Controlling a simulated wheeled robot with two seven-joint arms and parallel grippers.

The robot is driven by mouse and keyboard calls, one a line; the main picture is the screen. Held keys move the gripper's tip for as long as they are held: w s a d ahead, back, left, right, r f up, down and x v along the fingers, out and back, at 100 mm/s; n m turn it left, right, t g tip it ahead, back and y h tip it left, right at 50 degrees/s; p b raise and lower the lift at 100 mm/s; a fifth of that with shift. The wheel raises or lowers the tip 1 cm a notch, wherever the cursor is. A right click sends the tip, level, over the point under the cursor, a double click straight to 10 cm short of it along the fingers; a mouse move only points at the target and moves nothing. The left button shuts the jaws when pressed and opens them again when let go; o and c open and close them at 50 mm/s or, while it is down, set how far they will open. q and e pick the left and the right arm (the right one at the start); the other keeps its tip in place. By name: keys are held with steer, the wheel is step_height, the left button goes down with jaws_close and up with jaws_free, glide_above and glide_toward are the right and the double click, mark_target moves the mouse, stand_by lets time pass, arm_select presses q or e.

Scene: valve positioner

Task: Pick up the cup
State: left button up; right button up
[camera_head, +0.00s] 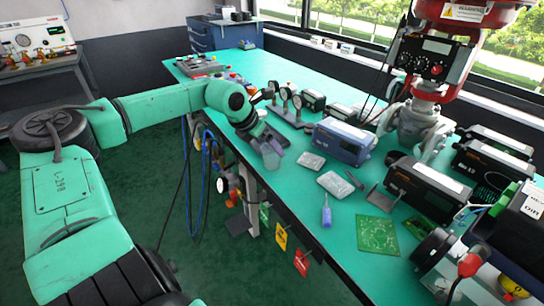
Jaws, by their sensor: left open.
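My left arm reaches in from the left to the near edge of the green workbench (250,93). My left gripper (269,142) points down at this edge and is open. A small pale grey, cup-like shape (271,158) shows right at its fingertips; I take it to be the cup. It is too small to tell whether the fingers are around it or beside it, or whether they touch it. Part of it is hidden by the gripper. My right gripper is not in view.
Pressure gauges (285,94) stand just behind the gripper. A blue box instrument (343,141) is to the right, with a purple-handled tool (326,213) and green circuit board (377,235) nearer. A red and grey valve (416,122) stands behind. Blue hoses (205,180) hang below the edge.

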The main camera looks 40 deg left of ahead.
arm_select(q)
steer(key=shift+x, duration=0.75)
steer(key=shift+c, duration=0.3)
